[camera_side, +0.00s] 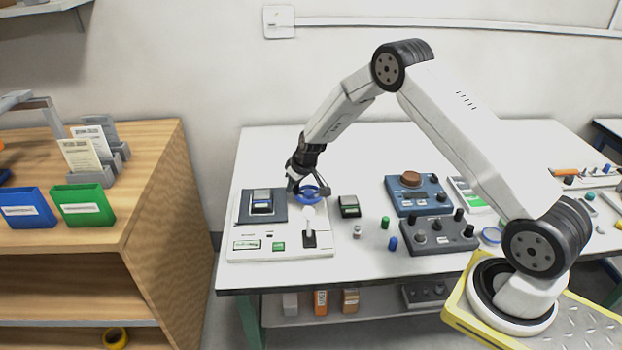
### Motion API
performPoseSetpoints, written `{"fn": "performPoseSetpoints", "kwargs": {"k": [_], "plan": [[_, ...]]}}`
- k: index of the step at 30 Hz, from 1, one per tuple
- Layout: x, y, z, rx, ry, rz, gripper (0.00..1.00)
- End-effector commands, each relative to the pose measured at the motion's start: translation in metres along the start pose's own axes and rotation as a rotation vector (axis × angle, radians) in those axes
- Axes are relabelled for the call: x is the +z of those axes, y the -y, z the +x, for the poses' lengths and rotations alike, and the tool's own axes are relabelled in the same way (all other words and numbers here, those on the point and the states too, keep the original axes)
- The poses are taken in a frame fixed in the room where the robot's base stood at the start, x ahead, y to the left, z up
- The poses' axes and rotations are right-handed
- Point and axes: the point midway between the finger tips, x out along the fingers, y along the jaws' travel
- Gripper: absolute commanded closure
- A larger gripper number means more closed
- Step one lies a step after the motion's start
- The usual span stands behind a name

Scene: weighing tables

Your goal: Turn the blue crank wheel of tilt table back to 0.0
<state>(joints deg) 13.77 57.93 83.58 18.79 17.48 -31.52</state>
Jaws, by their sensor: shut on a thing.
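The tilt table (245,215) is a white unit at the left end of the white table, with a dark tilting plate (280,212) on it. A small dark block with a blue-grey top (262,197) sits on that plate. The blue crank wheel (312,194) is at the unit's right rear. My gripper (308,189) points down at the wheel and is shut on it; the fingers partly hide the wheel. A small display (246,245) and a green button (279,246) are on the front panel. The display is too small to read.
A white-knobbed lever (309,216) stands just in front of the wheel. A small dark box (349,206) is to the right. A blue device (416,194) and a dark knobbed panel (438,235) stand further right.

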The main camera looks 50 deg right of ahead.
Motion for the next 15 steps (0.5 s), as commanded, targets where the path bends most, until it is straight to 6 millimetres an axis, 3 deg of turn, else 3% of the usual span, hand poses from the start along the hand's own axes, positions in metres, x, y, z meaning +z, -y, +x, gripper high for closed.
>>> {"fn": "performPoseSetpoints", "kwargs": {"k": [3,4,7,15], "plan": [[0.0003,0.0005,-0.0005,-0.001,0.002,-0.001,1.0],[0.0003,0.0005,-0.0005,-0.001,0.002,-0.001,0.65],[0.0003,0.0005,-0.0004,-0.001,0.002,-0.001,0.33],[0.0002,0.0004,-0.0001,0.0,0.001,-0.001,0.33]]}}
